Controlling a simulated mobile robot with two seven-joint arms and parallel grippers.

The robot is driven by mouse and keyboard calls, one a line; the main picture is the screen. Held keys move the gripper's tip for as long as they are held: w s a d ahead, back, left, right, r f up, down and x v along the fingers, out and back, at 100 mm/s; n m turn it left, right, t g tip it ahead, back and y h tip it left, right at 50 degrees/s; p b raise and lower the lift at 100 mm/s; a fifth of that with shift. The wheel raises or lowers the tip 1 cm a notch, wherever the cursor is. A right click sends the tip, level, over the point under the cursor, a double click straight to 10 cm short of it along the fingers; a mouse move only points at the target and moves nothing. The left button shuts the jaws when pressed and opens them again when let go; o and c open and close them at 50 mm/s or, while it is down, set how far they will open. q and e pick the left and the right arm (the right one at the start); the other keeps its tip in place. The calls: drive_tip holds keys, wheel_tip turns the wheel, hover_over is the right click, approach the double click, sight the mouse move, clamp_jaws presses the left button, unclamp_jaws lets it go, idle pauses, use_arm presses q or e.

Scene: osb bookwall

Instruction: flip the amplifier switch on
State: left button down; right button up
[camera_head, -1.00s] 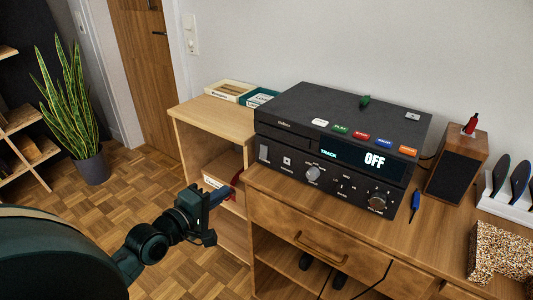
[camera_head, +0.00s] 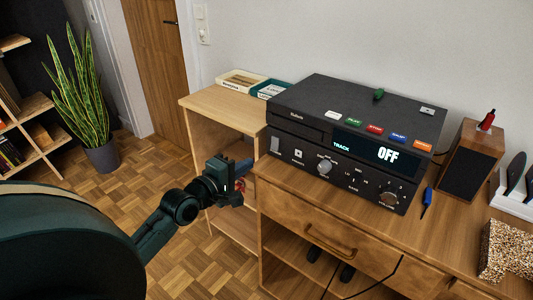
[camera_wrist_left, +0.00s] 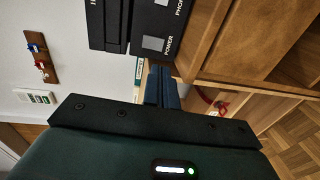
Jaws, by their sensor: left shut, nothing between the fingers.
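The black amplifier (camera_head: 345,150) stands on the wooden cabinet, and its display (camera_head: 388,154) reads OFF. Its light grey power switch (camera_head: 275,145) is at the left end of the front panel. In the left wrist view the switch (camera_wrist_left: 153,43) shows beside the word POWER. My left gripper (camera_head: 242,176) is left of and a little below the amplifier's front left corner, apart from it. Its blue fingers (camera_wrist_left: 161,86) are shut and empty, pointing toward the amplifier's front with the switch just beyond the tips. My right gripper is not in view.
A lower wooden shelf unit (camera_head: 222,101) with boxes on top stands left of the amplifier, behind my left gripper. A speaker (camera_head: 468,165), a blue screwdriver-like tool (camera_head: 427,198) and a speckled block (camera_head: 507,250) are on the right.

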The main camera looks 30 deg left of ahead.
sight(273, 148)
use_arm(q)
drive_tip(key=w, duration=0.6)
drive_tip(key=w+f+b, duration=0.1)
drive_tip(key=w, duration=0.2)
drive_tip(key=shift+d, duration=0.35)
drive_tip(key=shift+f, duration=0.1)
